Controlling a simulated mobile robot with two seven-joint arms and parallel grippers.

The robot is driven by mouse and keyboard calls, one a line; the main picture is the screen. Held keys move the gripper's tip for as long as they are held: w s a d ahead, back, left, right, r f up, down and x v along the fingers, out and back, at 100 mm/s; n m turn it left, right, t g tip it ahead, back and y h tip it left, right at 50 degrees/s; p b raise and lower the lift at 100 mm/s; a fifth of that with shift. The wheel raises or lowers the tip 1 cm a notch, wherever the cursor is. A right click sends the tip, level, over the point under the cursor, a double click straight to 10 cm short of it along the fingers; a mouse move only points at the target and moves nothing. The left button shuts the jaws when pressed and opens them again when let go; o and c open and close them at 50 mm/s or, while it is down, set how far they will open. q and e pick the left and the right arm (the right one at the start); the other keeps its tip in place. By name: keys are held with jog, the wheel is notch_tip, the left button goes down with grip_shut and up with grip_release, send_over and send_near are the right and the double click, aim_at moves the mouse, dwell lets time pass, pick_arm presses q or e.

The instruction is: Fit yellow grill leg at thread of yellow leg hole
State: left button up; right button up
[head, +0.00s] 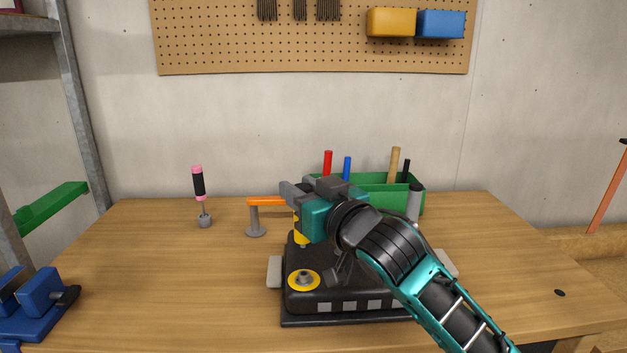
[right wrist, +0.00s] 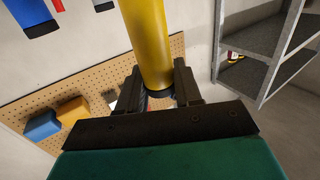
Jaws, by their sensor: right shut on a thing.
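The black grill body (head: 350,295) lies on the wooden table with a yellow ring around a grey threaded hole, the yellow leg hole (head: 304,280), at its near left corner. My right gripper (head: 291,192) is above the far left part of the grill, beyond that hole. It is shut on the yellow grill leg, a thick yellow cylinder (right wrist: 150,45) with a dark end between the fingers. In the head view the gripper hides most of the leg; a yellow patch (head: 298,228) below it may be part of it. My left gripper is not in view.
A grey stand (head: 255,220) with an orange bar is close left of the gripper. A pink-and-black screwdriver (head: 198,185) stands upright farther left. A green tool box (head: 375,190) is behind the grill. A blue vise (head: 35,298) is at lower left. The table's left middle is clear.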

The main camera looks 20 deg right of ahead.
jog(key=shift+p, duration=0.35)
notch_tip(320, 180, down, 3)
jog(key=shift+f+b, duration=0.15)
jog(key=shift+b, duration=1)
jog(key=shift+f+b, duration=0.35)
jog(key=shift+f, duration=0.45)
jog(key=shift+p, duration=0.35)
jog(key=shift+p, duration=0.65)
